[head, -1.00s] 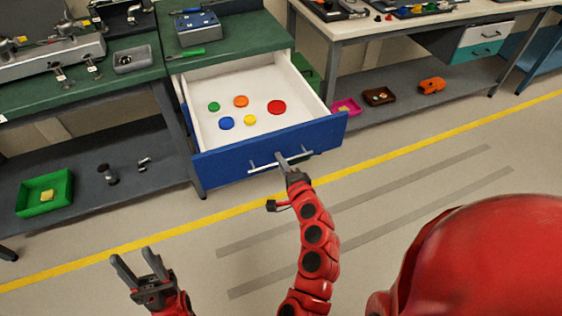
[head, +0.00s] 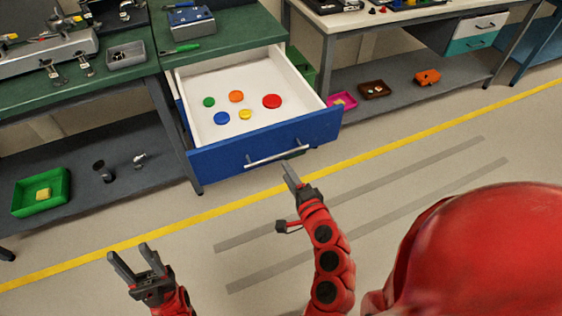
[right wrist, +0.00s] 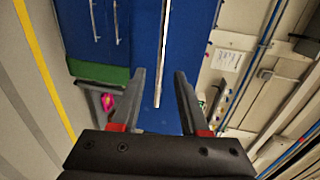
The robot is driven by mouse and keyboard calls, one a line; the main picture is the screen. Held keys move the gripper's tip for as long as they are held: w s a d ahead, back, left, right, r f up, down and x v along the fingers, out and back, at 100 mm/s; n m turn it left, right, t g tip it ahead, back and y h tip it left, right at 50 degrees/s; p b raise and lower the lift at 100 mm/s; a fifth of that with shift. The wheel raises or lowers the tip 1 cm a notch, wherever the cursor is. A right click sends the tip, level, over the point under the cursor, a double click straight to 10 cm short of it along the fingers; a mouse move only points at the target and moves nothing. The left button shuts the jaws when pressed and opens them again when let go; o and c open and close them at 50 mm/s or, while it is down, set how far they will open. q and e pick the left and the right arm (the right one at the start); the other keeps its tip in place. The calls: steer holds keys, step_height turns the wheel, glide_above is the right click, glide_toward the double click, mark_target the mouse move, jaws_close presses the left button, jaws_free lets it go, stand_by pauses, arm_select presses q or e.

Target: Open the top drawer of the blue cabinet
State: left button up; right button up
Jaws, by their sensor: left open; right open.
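The top drawer (head: 262,150) of the blue cabinet stands pulled far out in the head view, with its white inside (head: 250,97) showing. A pale bar handle (head: 277,158) runs across its blue front. Several coloured discs lie in it, among them a red disc (head: 272,101) and a blue disc (head: 222,118). My right gripper (head: 288,170) is open and empty, just in front of the handle and apart from it. In the right wrist view the handle (right wrist: 162,60) lies beyond the open fingers (right wrist: 160,95). My left gripper (head: 130,262) is open and empty above the floor.
Green worktops (head: 120,78) flank and cover the cabinet. A green tray (head: 66,190) sits on the lower shelf at left. A shelf at right holds a brown tray (head: 374,90) and an orange item (head: 427,77). The floor before the drawer is clear, with a yellow line (head: 340,169).

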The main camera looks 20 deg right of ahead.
steer(key=s+p, duration=0.1)
steer(key=s, duration=0.2)
steer(key=shift+s+d+r+p, duration=0.1)
steer(key=shift+s+r+p, duration=0.1)
steer(key=shift+r+p, duration=0.2)
